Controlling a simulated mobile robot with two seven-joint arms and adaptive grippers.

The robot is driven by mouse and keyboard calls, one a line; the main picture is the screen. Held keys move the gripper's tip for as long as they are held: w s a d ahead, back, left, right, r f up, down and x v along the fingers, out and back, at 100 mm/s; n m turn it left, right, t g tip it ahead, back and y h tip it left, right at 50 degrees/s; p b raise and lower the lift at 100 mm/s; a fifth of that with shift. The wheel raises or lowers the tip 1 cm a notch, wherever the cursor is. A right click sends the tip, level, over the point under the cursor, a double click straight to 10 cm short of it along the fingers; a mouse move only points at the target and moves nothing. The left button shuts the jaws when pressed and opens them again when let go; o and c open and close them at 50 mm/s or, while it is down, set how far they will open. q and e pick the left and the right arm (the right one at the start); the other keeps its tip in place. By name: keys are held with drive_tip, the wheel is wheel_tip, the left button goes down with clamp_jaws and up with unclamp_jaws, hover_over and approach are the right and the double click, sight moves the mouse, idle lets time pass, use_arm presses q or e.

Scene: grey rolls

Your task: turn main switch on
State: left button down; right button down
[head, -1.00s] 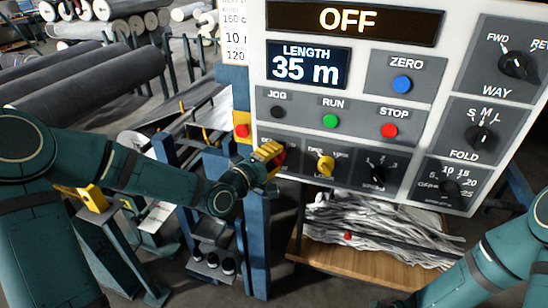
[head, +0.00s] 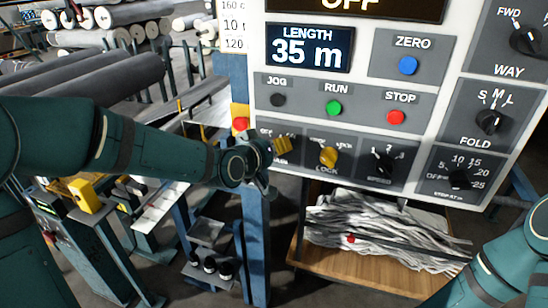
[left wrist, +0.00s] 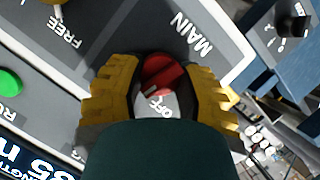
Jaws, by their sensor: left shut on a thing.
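The main switch is a red knob (left wrist: 163,74) below the MAIN label (left wrist: 192,36) in the left wrist view, with part of an OFF label beside it. My left gripper (left wrist: 163,84) has a yellow finger on each side of the knob and is shut on it. In the head view the left gripper (head: 284,146) is at the lower left corner of the control panel (head: 352,98) and hides the knob. The lower part of the word OFF shows on the display (head: 350,6) at the top. My right gripper is out of view.
A yellow lock knob (head: 328,157) sits right of the left gripper. A red button on a yellow box (head: 240,123) is close on its left. Green RUN (head: 334,107) and red STOP (head: 396,117) buttons are above. A wooden shelf (head: 365,270) with grey material lies below.

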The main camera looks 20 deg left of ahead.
use_arm(q)
drive_tip(key=shift+d+r+m+y+p, duration=0.2)
drive_tip(key=shift+m+y+p, duration=0.1)
drive_tip(key=shift+m, duration=0.4)
drive_tip(key=m+y+p, duration=0.1)
drive_tip(key=m+p, duration=0.1)
drive_tip(key=p, duration=0.1)
drive_tip(key=shift+r+y+p, duration=0.1)
drive_tip(key=shift+y+p, duration=0.2)
drive_tip(key=shift+m+y+p, duration=0.5)
drive_tip(key=shift+m+p, duration=0.1)
drive_tip(key=shift+p, duration=0.5)
drive_tip(key=shift+a+f, duration=0.1)
drive_tip(key=shift+f, duration=0.1)
drive_tip(key=c, duration=0.5)
unclamp_jaws()
drive_tip(key=shift+w+f, duration=0.1)
drive_tip(key=v, duration=1.2)
drive_tip(key=shift+r, duration=0.2)
